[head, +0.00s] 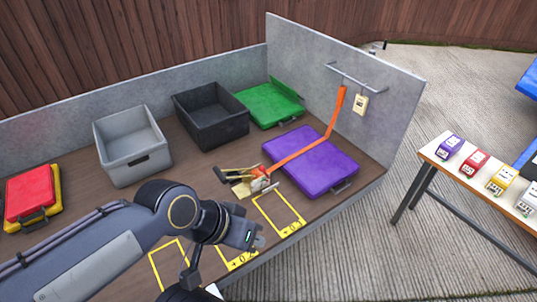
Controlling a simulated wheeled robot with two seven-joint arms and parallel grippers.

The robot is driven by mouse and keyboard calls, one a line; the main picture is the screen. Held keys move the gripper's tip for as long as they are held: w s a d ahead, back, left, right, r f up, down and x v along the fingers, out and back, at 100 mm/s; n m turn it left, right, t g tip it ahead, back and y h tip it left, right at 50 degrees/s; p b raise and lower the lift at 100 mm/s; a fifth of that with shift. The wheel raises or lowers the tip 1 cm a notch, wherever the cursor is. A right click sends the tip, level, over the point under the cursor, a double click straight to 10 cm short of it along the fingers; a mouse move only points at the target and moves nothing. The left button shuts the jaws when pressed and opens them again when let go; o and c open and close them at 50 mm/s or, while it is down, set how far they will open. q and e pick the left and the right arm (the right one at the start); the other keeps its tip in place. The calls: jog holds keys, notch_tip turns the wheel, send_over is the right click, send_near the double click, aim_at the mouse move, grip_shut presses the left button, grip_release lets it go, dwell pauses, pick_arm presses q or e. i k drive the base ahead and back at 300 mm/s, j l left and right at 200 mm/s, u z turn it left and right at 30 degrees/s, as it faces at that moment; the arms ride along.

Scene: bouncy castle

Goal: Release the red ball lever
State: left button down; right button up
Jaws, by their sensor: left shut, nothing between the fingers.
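A small red box-shaped unit (474,163) with a white front stands on the table at the right, between a purple unit (450,147) and a yellow one (502,180). I cannot make out a separate lever on it at this size. My left gripper (259,242) is shut and empty over the front edge of the brown bench, well to the left of the red unit. My right gripper is not in view.
The brown bench (190,186) holds a grey bin (133,147), black bin (211,115), green case (268,104), purple case (312,163) and red-yellow case (32,198). An orange strap (318,144) hangs from a wall rail. Open floor (350,245) separates bench and table (432,155).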

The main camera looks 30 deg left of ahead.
aim_at(262, 169)
jog(key=i+l+u, duration=0.1)
jog(key=i+u, duration=0.2)
jog(key=i, duration=0.15)
jog(key=i+l+u, duration=0.3)
jog(key=i, duration=0.2)
jog(key=i+l+u, duration=0.3)
jog(key=i, duration=0.15)
jog(key=j, duration=0.1)
